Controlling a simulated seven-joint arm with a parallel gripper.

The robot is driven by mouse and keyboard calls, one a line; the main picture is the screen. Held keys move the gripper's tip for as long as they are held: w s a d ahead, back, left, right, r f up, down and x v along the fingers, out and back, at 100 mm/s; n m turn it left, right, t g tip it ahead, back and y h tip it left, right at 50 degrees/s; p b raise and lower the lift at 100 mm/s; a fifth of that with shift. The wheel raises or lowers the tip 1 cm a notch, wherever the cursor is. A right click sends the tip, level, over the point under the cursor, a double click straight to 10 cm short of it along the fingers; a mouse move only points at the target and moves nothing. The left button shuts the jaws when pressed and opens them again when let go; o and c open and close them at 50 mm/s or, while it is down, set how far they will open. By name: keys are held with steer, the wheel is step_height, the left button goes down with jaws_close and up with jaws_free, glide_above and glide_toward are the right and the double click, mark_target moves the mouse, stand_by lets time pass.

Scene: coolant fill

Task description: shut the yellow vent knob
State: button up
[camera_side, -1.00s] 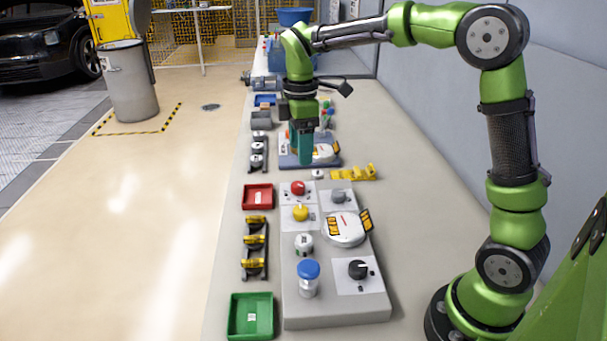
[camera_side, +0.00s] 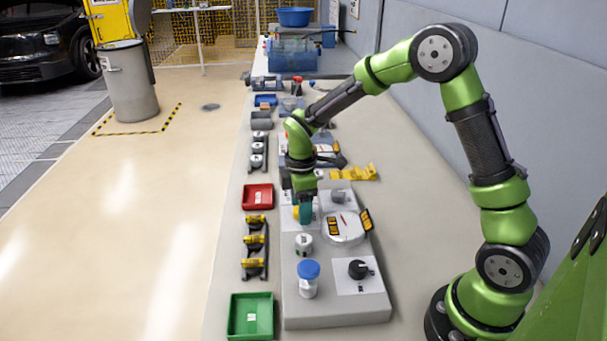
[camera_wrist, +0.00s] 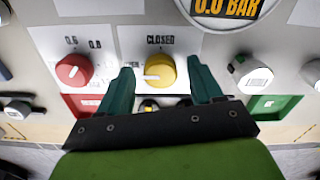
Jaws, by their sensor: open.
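The yellow vent knob (camera_wrist: 160,72) sits on a white plate marked CLOSED above it, in the middle of the wrist view. A pale mark on the knob points to the left, toward partly hidden lettering. My gripper (camera_wrist: 160,80) is open, with one teal finger on each side of the knob and a gap to it on both sides. In the side view my gripper (camera_side: 304,215) is down at the panel and hides most of the yellow knob (camera_side: 295,212). Whether the fingers touch the plate cannot be told.
A red knob (camera_wrist: 74,70) is left of the yellow one. A round gauge reading 0.0 BAR (camera_wrist: 235,12) and a white cap (camera_wrist: 254,78) are to the right. In the side view a blue-capped bottle (camera_side: 308,280) and a black knob (camera_side: 358,269) stand nearer the camera.

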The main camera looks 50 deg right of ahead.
steer(key=c, duration=1.1)
steer(key=shift+o, duration=0.2)
steer(key=shift+m, duration=0.3)
steer(key=m, duration=0.3)
steer(key=shift+m, duration=0.4)
steer(key=m, duration=0.4)
steer(key=shift+m, duration=0.3)
steer(key=m, duration=0.4)
steer(key=shift+a+m, duration=0.1)
steer(key=shift+m, duration=2)
